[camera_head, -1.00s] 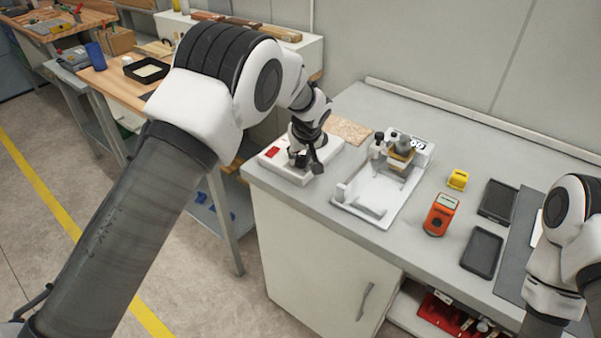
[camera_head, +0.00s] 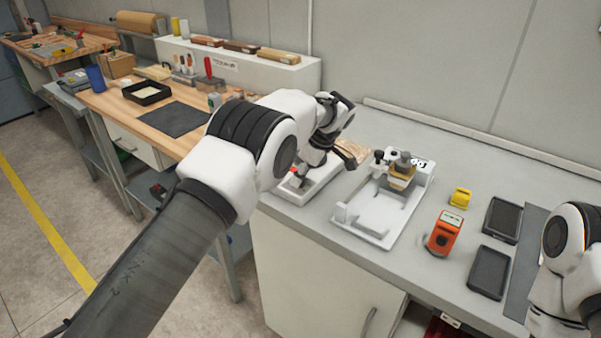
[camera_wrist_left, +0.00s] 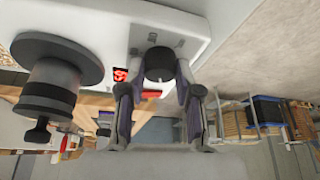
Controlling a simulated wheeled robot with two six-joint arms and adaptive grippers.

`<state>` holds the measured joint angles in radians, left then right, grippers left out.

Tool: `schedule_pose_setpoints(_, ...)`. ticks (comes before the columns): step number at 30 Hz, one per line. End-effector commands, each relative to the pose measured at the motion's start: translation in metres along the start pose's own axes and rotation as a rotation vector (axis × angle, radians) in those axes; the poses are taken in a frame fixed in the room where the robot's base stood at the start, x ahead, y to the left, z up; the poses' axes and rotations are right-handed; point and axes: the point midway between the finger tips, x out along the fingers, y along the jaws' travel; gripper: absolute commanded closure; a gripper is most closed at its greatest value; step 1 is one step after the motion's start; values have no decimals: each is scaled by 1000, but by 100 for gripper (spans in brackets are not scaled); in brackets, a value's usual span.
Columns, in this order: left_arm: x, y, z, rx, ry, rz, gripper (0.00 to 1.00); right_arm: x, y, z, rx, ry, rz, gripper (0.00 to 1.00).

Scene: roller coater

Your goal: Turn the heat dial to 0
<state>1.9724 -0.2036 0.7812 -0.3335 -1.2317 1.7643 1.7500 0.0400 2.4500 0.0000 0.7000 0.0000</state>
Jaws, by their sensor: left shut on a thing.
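The heat dial (camera_wrist_left: 160,64) is a dark round knob with a small white mark, on the front of a white device (camera_wrist_left: 110,20). In the left wrist view my left gripper (camera_wrist_left: 158,92) has one finger on each side of the dial and is shut on it. In the head view the white device (camera_head: 318,186) stands at the bench's left end, partly hidden by my left wrist and gripper (camera_head: 297,180). My right arm shows at the right edge; its gripper is out of view.
A dark stepped cylinder (camera_wrist_left: 57,75) sits beside the dial. A white tray-like fixture (camera_head: 375,210) stands right of the device. Farther right are an orange instrument (camera_head: 444,233), a yellow block (camera_head: 460,197) and dark trays (camera_head: 489,272). A wooden bench (camera_head: 190,130) lies behind left.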

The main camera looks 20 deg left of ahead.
Motion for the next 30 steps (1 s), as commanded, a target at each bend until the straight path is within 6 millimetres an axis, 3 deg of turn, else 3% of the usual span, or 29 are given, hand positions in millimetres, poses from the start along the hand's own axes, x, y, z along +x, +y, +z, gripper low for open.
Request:
schedule_pose_setpoints(12, 3, -1, 2, -148, -4, -70, 100, -9, 0, 0, 0, 0, 0, 60)
schedule_pose_setpoints(26, 4, -1, 3, -157, -3, -75, 100, -9, 0, 0, 0, 0, 0, 60)
schedule_pose_setpoints(27, 4, -1, 3, -157, -3, -75, 52, -9, 0, 0, 0, 0, 0, 60)
schedule_pose_setpoints(28, 4, -1, 3, -157, -3, -75, 42, -9, 0, 0, 0, 0, 0, 60)
schedule_pose_setpoints(30, 3, -1, 2, -157, -3, -73, 42, -9, 0, 0, 0, 0, 0, 60)
